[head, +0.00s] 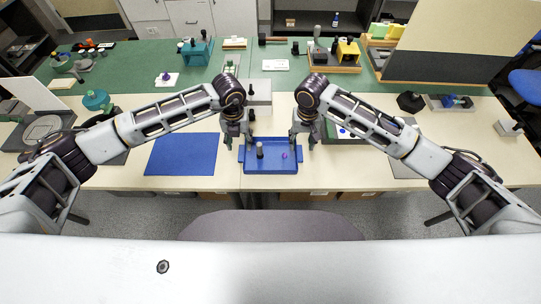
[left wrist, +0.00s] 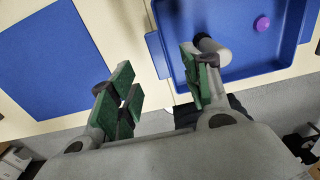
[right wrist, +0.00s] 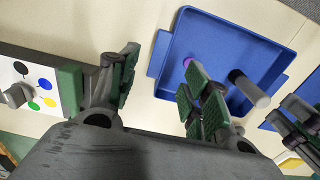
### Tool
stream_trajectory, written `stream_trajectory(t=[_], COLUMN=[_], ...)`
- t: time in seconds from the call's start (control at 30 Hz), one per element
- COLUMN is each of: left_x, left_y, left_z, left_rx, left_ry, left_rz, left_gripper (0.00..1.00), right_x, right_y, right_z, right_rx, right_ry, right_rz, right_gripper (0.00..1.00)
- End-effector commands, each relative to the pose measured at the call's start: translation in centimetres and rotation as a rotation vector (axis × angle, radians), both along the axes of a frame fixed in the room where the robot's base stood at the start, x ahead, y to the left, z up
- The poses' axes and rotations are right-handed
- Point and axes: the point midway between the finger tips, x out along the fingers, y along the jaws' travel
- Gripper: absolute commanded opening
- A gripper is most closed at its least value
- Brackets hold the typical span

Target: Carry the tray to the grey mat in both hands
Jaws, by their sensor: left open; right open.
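The blue tray (head: 270,168) lies on the cream worktop near its front edge, with a handle tab at each side. A grey cylinder with a dark end (head: 260,150) and a small purple piece (head: 285,155) are in it. My left gripper (head: 238,141) is open and empty at the tray's left end; in the left wrist view the left handle (left wrist: 157,55) shows between its fingers. My right gripper (head: 304,139) is open and empty at the right end; the right handle (right wrist: 158,54) shows between its fingers. The grey mat (head: 404,171) is partly hidden behind my right arm.
A blue mat (head: 182,156) lies left of the tray. A white board with coloured dots (right wrist: 30,88) lies close to the right of the tray. A grey chair (head: 270,226) stands before the worktop. Tools and blocks stand on the green mat (head: 150,60) behind.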

Motion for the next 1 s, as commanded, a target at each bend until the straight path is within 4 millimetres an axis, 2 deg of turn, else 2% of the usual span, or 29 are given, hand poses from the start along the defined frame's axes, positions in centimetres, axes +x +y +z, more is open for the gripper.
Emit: stream_trajectory(t=[0.4, 0.6, 1.0], left_x=[0.0, 0.0, 0.0], left_y=[0.0, 0.0, 0.0], left_z=[-5.0, -6.9, -7.7], left_rx=[0.0, 0.001, 0.0], left_ry=[0.002, 0.001, 0.0], left_rz=[0.0, 0.0, -0.001], left_gripper=[0.48, 0.48, 0.48], right_x=[0.0, 0.0, 0.0], right_y=[0.0, 0.0, 0.0], right_z=[-5.0, -6.9, -7.7], right_rx=[-0.001, 0.0, 0.0], right_ry=[0.001, 0.001, 0.0], right_rz=[-0.001, -0.001, 0.0], right_gripper=[0.48, 0.48, 0.48])
